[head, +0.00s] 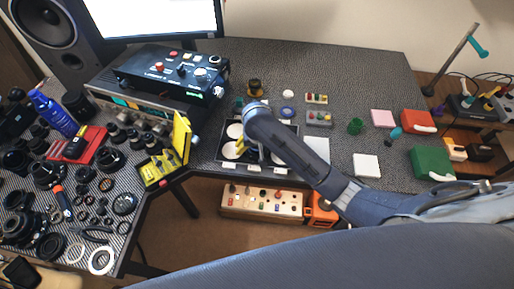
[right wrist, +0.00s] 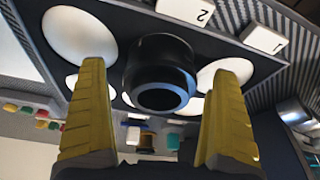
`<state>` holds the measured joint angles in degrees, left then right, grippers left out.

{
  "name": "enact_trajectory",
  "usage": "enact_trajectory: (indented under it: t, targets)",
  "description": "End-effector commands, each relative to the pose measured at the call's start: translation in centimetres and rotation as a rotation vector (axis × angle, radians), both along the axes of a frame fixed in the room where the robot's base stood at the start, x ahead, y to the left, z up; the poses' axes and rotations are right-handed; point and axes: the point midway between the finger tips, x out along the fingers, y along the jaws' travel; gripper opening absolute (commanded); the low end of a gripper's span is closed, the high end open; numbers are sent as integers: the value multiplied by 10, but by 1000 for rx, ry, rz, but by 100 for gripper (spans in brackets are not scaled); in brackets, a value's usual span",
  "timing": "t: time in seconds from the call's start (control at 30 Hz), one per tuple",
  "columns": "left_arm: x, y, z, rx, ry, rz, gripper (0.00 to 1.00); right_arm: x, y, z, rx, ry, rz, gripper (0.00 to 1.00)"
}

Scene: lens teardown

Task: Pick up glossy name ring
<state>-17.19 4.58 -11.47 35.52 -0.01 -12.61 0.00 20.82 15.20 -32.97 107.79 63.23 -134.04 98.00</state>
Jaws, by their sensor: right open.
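A black, glossy ring-shaped part (right wrist: 160,75) stands on a dark tray (right wrist: 120,20) with white round pads, in the right wrist view. I take it to be the name ring, though no lettering shows. My right gripper (right wrist: 162,68) is open. Its two yellow fingers lie on either side of the ring with a gap on both sides. In the head view my right gripper (head: 243,148) is over the tray (head: 217,158), and my arm hides the ring there. My left gripper is not in view.
Numbered white tags (right wrist: 264,39) line the tray's edge. A yellow open box (head: 181,137) stands left of the tray. A control box (head: 170,72) is behind it. Many black lens parts crowd the left table. White (head: 366,165) and green (head: 432,162) blocks lie to the right.

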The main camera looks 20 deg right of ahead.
Motion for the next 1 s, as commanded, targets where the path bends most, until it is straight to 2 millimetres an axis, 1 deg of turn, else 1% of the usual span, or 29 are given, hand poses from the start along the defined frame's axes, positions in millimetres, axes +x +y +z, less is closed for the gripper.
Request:
enact_trajectory:
  t: [0.3,0.8,0.83,1.0]
  targets:
    - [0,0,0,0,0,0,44,1,0,-1,-1,-1,0,97]
    - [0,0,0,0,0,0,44,1,0,-1,0,-1,0,40]
    - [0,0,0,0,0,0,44,1,0,-1,0,-1,0,37]
    - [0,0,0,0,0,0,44,1,0,-1,0,-1,0,36]
